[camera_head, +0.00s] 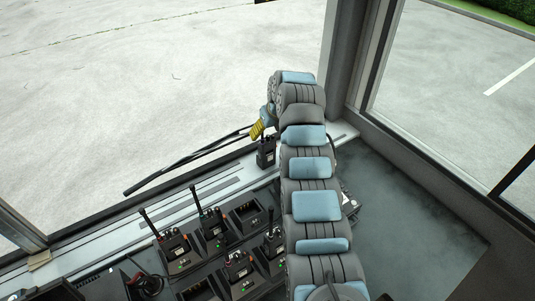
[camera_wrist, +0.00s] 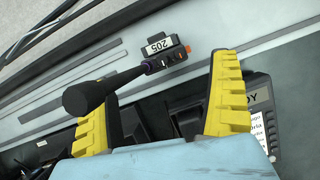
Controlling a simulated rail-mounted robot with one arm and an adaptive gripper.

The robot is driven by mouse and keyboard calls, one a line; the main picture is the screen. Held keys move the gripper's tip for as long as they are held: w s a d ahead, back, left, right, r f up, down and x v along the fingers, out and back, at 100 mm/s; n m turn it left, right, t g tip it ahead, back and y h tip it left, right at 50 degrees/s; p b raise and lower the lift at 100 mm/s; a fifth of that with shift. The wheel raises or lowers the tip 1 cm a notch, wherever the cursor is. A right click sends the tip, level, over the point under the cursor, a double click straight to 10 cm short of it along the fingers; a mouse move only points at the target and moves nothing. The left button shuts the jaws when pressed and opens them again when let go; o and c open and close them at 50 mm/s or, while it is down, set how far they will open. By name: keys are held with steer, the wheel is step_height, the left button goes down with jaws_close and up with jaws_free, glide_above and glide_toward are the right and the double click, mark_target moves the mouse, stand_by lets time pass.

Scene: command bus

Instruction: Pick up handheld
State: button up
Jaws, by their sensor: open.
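A black handheld radio with a thick antenna (camera_wrist: 90,98) and a white label reading 205 (camera_wrist: 157,43) is in the wrist view, ahead of my gripper (camera_wrist: 166,78). In the head view a handheld (camera_head: 266,154) stands upright by the window ledge, just below my gripper's yellow finger (camera_head: 257,130). My gripper is open and empty, its two yellow fingers spread wide. The antenna end lies near the left finger; the body is beyond the fingertips, apart from them. Other handhelds stand in chargers on the console (camera_head: 173,244), (camera_head: 210,226), (camera_head: 238,266). My arm hides part of the console.
An empty charger cradle (camera_head: 247,214) sits among the handhelds. A dark wiper (camera_head: 185,160) lies outside along the windscreen. A device with a screen (camera_wrist: 258,97) is beside the right finger. The window pillar (camera_head: 345,50) rises close to my arm. The grey floor at right is clear.

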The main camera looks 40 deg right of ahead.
mark_target(268, 137)
steer(key=shift+f, duration=0.45)
steer(key=shift+p+x, duration=0.35)
steer(key=shift+x, duration=1.45)
steer(key=shift+d, duration=0.1)
steer(key=c, duration=1.4)
